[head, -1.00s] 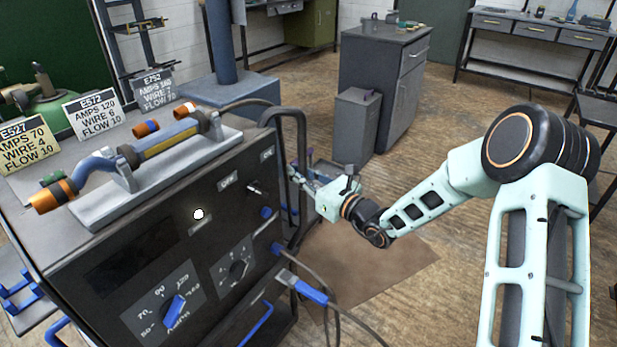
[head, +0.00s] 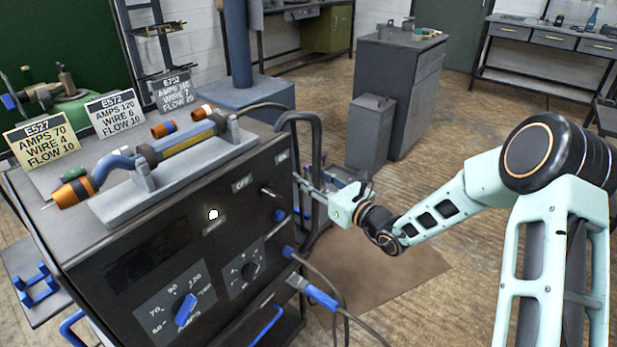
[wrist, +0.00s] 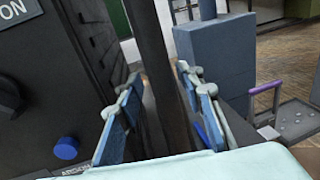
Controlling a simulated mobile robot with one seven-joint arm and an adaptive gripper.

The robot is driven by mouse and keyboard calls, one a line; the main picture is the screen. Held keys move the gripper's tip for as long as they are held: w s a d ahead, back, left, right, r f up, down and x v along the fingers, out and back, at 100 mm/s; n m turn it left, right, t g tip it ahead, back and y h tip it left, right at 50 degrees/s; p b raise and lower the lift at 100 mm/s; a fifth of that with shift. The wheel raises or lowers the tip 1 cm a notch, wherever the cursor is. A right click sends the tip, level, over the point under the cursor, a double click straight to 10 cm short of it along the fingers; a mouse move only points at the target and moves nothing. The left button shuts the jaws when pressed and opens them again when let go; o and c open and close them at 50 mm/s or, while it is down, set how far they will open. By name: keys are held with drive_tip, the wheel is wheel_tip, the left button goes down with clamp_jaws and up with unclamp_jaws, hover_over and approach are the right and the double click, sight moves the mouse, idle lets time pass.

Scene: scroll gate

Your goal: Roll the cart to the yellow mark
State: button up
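The cart is the dark welding machine (head: 140,270) at the left of the head view, with a knobbed front panel and a dark tubular handle (head: 317,140) at its right end. My gripper (head: 312,187) is at the upright part of this handle. In the wrist view the dark handle bar (wrist: 163,70) runs between the blue finger pads of my gripper (wrist: 160,100). A narrow gap shows between the left pad and the bar, so the fingers look open around it. The yellow mark is not in view.
A brown floor mat (head: 385,275) lies right of the cart, partly under my arm. A grey bin (head: 369,135) and cabinet (head: 405,85) stand behind. A cable (head: 330,280) hangs from the cart's front.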

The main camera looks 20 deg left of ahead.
drive_tip(key=v, duration=1.2)
drive_tip(key=shift+a, duration=0.1)
drive_tip(key=shift+s+a, duration=0.15)
drive_tip(key=shift+s, duration=0.05)
drive_tip(key=c, duration=0.4)
drive_tip(key=s+g, duration=0.1)
drive_tip(key=s, duration=0.1)
drive_tip(key=s+a+f+n+g+h, duration=0.1)
drive_tip(key=s, duration=0.2)
drive_tip(key=s+a+n+g+b, duration=0.1)
drive_tip(key=s, duration=0.2)
drive_tip(key=shift+a+f+g+h, duration=0.2)
drive_tip(key=shift+g+h, duration=0.1)
drive_tip(key=shift+g, duration=0.1)
clamp_jaws()
drive_tip(key=g+h+b, duration=0.1)
drive_tip(key=h, duration=0.2)
approach(265, 240)
drive_tip(key=b+x, duration=0.4)
drive_tip(key=x, duration=0.1)
drive_tip(key=shift+d+f, duration=0.15)
drive_tip(key=shift+f, duration=0.3)
drive_tip(key=shift+w+a, duration=0.25)
drive_tip(key=shift+a, duration=0.35)
